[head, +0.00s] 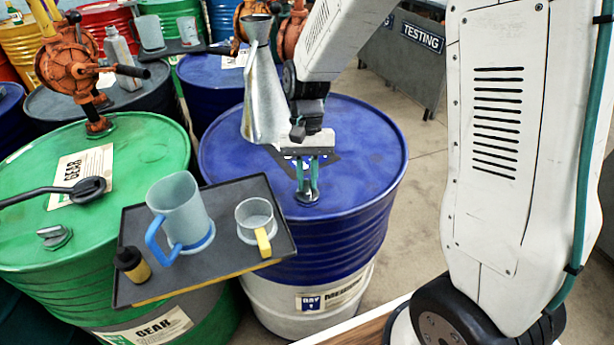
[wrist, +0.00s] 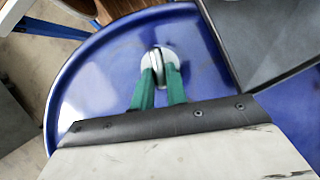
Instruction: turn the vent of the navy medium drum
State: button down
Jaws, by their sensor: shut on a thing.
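The navy medium drum (head: 375,160) stands in the middle of the head view, with a blue top and a white lower band. Its vent (head: 307,198) is a small round metal fitting near the front of the lid; in the wrist view the vent (wrist: 152,58) shows a raised bar across it. My gripper (head: 307,184) points straight down over the vent, its green fingers shut on the vent's bar. In the wrist view the fingertips (wrist: 160,74) lie on either side of the bar. The fingers hide part of the vent.
A dark tray (head: 222,246) holding a jug (head: 182,205), a small cup (head: 255,218) and a small bottle (head: 132,265) overlaps the drum's left front. A green drum (head: 150,150) with a pump stands left.

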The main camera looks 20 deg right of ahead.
jog(key=shift+w, duration=0.1)
jog(key=c, duration=1.4)
grip_release()
jog(key=shift+r, duration=0.1)
jog(key=v, duration=0.7)
jog(key=shift+r, duration=0.3)
jog(key=shift+w+d, duration=0.1)
jog(key=s+d+r+n+t, duration=0.1)
jog(key=s+d+r+t, duration=0.1)
jog(key=s, duration=0.5)
jog(key=s+d+r+n+t+h, duration=0.1)
jog(key=s+r, duration=0.3)
jog(key=s, duration=0.4)
jog(key=s+d+r+n+t, duration=0.1)
jog(key=s+d+r+t, duration=0.1)
jog(key=s, duration=0.6)
jog(key=shift+d+r+n+t, duration=0.3)
jog(key=shift+d+r+n, duration=0.1)
jog(key=shift+d+r, duration=0.4)
